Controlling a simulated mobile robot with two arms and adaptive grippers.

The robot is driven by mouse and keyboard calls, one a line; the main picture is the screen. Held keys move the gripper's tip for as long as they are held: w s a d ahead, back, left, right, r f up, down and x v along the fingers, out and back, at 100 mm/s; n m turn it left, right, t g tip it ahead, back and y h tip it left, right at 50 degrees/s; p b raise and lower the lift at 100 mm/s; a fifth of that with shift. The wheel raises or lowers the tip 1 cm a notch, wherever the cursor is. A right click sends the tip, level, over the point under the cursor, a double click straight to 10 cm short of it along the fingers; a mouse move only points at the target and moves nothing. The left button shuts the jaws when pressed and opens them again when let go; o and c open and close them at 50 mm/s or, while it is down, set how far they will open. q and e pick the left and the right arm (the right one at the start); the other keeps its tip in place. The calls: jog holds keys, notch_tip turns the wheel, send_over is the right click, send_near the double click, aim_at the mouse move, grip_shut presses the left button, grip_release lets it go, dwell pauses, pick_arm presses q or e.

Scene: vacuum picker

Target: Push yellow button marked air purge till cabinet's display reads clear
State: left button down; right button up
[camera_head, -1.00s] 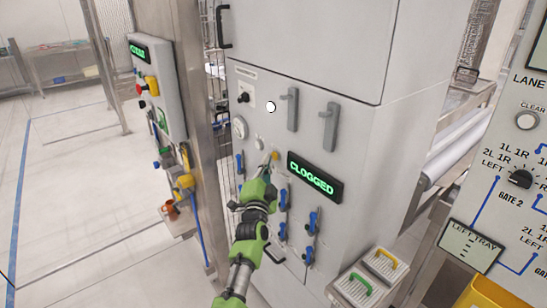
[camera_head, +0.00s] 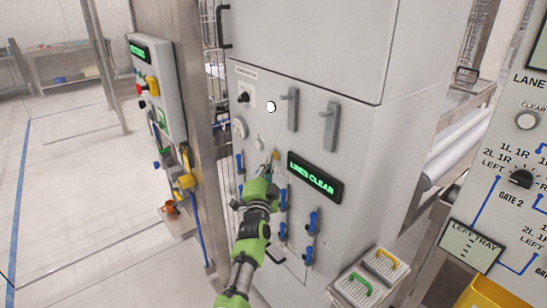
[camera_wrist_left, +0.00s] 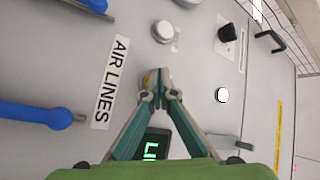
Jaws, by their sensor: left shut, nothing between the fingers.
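The grey cabinet (camera_head: 370,150) stands in the middle of the head view. Its display (camera_head: 315,177) reads "LINES CLEAR" in green letters; part of the display (camera_wrist_left: 152,146) also shows in the left wrist view. The yellow button (camera_head: 275,154) is on the cabinet front, left of the display. My left gripper (camera_head: 268,163) is shut and empty, with its fingertips at the button. In the left wrist view the fingertips (camera_wrist_left: 160,80) cover most of the yellow button (camera_wrist_left: 147,78); I cannot tell whether it is pressed in. My right gripper is not in view.
Several blue valve handles (camera_head: 283,199) sit below the button. Two grey handles (camera_head: 330,127), a white round button (camera_head: 271,107) and a black knob (camera_head: 243,97) are above. A control panel (camera_head: 520,150) stands at the right. Open floor (camera_head: 80,190) lies at the left.

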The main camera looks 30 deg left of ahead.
pick_arm(q)
jog(key=shift+s+r, duration=0.1)
jog(key=shift+s, duration=0.05)
jog(key=shift+s+a+p, duration=0.25)
jog(key=shift+s+p, duration=0.25)
jog(key=shift+s, duration=0.05)
jog(key=s+p, duration=0.1)
jog(key=s+a, duration=0.1)
jog(key=s, duration=0.1)
jog(key=s+a+p, duration=0.1)
jog(key=shift+s+p, duration=0.3)
jog(key=shift+p, duration=0.05)
dwell(0.6)
